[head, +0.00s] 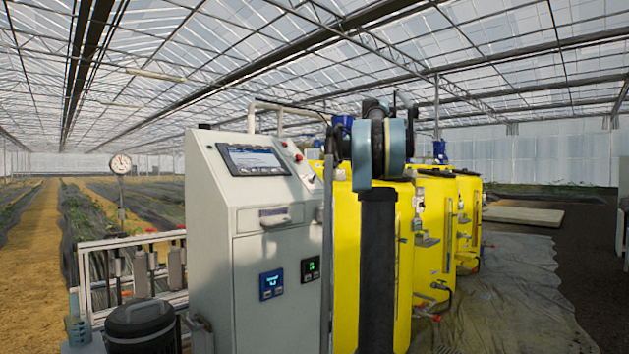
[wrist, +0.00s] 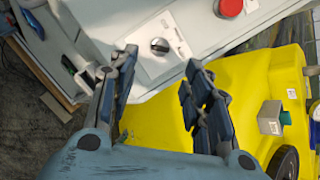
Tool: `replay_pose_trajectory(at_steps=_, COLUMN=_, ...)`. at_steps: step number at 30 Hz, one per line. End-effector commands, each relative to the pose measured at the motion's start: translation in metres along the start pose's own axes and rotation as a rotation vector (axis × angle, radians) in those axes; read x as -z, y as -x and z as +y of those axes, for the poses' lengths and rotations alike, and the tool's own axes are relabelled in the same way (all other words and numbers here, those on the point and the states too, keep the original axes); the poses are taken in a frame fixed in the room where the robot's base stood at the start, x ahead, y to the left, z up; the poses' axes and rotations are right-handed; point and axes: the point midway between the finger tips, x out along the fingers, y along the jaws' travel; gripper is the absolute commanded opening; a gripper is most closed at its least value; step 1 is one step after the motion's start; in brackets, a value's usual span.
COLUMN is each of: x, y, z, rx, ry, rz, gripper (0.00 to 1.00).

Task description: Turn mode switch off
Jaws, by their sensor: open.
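The mode switch (wrist: 159,46) is a small black rotary knob with a light pointer face, on a pale plate on the grey control cabinet. The writing on the plate is too small to read, so I cannot tell its set position. My gripper (wrist: 161,66) is open and empty in the wrist view, its two dark fingers pointing toward the panel. The knob appears between and just beyond the fingertips, with no visible contact. In the head view the cabinet (head: 212,215) stands at centre left; my arm hides part of the area to its right, and my gripper's fingers cannot be made out there.
A red button (wrist: 229,7) sits near the switch on the same panel. Yellow tanks (head: 345,250) stand right beside the cabinet, with valves and fittings. A screen (head: 254,160) is on the sloped cabinet face. A dark bucket (head: 140,325) stands at front left.

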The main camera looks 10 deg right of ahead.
Motion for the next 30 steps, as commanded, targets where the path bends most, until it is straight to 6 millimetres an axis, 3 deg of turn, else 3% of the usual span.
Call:
replay_pose_trajectory(at_steps=9, x=0.000, y=-0.057, z=0.001, rx=-0.002, ry=0.003, rz=0.000, gripper=0.45)
replay_pose_trajectory(at_steps=15, x=0.000, y=-0.084, z=0.001, rx=-0.001, ry=0.002, rz=0.000, gripper=0.45)
replay_pose_trajectory(at_steps=21, x=0.000, y=-0.097, z=0.001, rx=-0.001, ry=0.002, rz=0.000, gripper=0.45)
replay_pose_trajectory(at_steps=30, x=0.000, y=-0.099, z=0.001, rx=-0.001, ry=0.001, rz=0.001, gripper=0.45)
